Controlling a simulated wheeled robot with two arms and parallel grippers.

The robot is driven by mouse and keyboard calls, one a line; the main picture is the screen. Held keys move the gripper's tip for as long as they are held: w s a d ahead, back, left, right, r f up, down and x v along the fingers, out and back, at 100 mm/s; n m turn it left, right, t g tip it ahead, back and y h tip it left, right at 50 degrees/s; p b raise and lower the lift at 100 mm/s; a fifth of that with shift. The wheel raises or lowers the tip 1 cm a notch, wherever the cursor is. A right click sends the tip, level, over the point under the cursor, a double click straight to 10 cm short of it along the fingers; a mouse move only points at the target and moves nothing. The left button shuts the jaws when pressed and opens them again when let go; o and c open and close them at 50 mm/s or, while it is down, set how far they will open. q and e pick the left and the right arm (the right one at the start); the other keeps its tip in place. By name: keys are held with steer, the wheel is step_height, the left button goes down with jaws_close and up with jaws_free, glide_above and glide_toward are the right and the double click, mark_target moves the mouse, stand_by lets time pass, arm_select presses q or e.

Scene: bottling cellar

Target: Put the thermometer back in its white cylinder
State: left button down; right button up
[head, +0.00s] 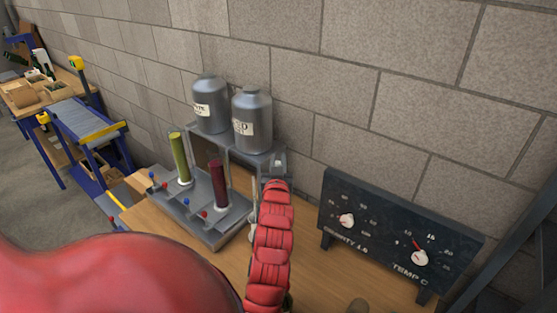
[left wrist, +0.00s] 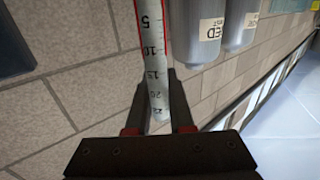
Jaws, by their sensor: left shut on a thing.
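The thermometer (left wrist: 152,42) is a white rod with a numbered scale and a red edge strip. In the left wrist view it runs from the top edge down between the fingers of my left gripper (left wrist: 157,90), which is shut on it. In the head view my red left arm covers most of this gripper. A thin pale strip shows beside the arm's upper end, but I cannot tell whether it is the thermometer. I cannot make out a white cylinder in either view. My right gripper is not in view.
A grey stand holds a yellow-green tube (head: 180,158) and a dark red tube (head: 219,186). Two grey canisters (head: 210,104) (head: 252,120) stand on a raised shelf behind. A dark dial panel (head: 385,245) stands at the right. Bare wooden tabletop (head: 325,275) lies between arm and panel.

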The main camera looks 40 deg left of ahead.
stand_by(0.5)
arm_select(q)
steer(key=shift+b, duration=0.45)
steer(key=shift+f, duration=0.1)
stand_by(0.6)
steer(key=shift+f+b, duration=0.75)
steer(key=shift+b, duration=0.1)
stand_by(0.4)
steer(key=shift+f+b, duration=0.95)
steer(key=shift+f, duration=0.3)
